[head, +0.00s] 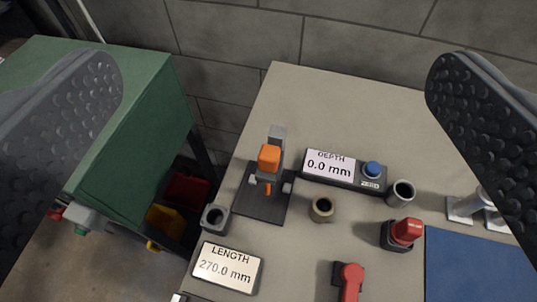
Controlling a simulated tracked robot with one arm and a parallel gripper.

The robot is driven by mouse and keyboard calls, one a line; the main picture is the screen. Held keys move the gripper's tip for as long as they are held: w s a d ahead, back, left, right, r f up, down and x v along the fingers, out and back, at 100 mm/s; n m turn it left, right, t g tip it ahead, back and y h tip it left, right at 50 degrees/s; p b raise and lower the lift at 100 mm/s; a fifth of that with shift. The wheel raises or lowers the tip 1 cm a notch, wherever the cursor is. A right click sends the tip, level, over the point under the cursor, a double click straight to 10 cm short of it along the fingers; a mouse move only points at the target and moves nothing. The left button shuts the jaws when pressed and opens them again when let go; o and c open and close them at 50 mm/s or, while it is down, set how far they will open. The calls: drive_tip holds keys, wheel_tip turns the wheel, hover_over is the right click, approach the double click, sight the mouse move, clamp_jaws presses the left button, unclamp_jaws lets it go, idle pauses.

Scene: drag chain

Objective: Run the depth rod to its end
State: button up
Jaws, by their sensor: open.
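My gripper (274,82) is open and empty. Its two dark, studded fingers stand far apart at the left and right edges of the head view, with the bench between them. A small grey device with an orange top (269,157) stands on a dark base plate (262,207) on the bench, below the gap between the fingers. A thin orange piece shows lower on it. I cannot tell which part is the depth rod. To its right, the depth display (329,164) reads 0.0 mm and has a blue button (372,169) at its right end.
A length display (228,267) reads 270.0 mm. A square grey socket (215,219), a tan ring (321,209), a dark cup (400,193), two red-topped parts (407,231) (348,278) and a blue mat (478,268) crowd the bench. A green cabinet (130,130) stands left; a block wall is behind.

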drive_tip(key=shift+w, duration=0.15)
drive_tip(key=c, duration=0.5)
drive_tip(key=w+f+m+g+p, duration=0.1)
drive_tip(key=w+d+f+m+p, duration=0.1)
drive_tip(key=w, duration=0.1)
drive_tip(key=w+f+m+g+p, duration=0.1)
drive_tip(key=w+f, duration=0.1)
drive_tip(key=shift+d+g+y, duration=0.3)
drive_tip(key=shift+d, duration=0.05)
clamp_jaws()
drive_tip(key=w+d+f+m+g+y+p, duration=0.1)
drive_tip(key=w+d+f+m+g+p, duration=0.15)
drive_tip(key=w+f+m+p, duration=0.35)
drive_tip(key=m+g+y+p, duration=0.8)
drive_tip(key=m+p, duration=0.3)
drive_tip(key=m, duration=0.1)
approach(270, 170)
drive_tip(key=d+f, duration=0.3)
drive_tip(key=d, duration=0.1)
drive_tip(key=w+b+x, duration=0.1)
drive_tip(key=x, duration=0.9)
drive_tip(key=shift+a+r, duration=0.15)
drive_tip(key=shift+a, duration=0.1)
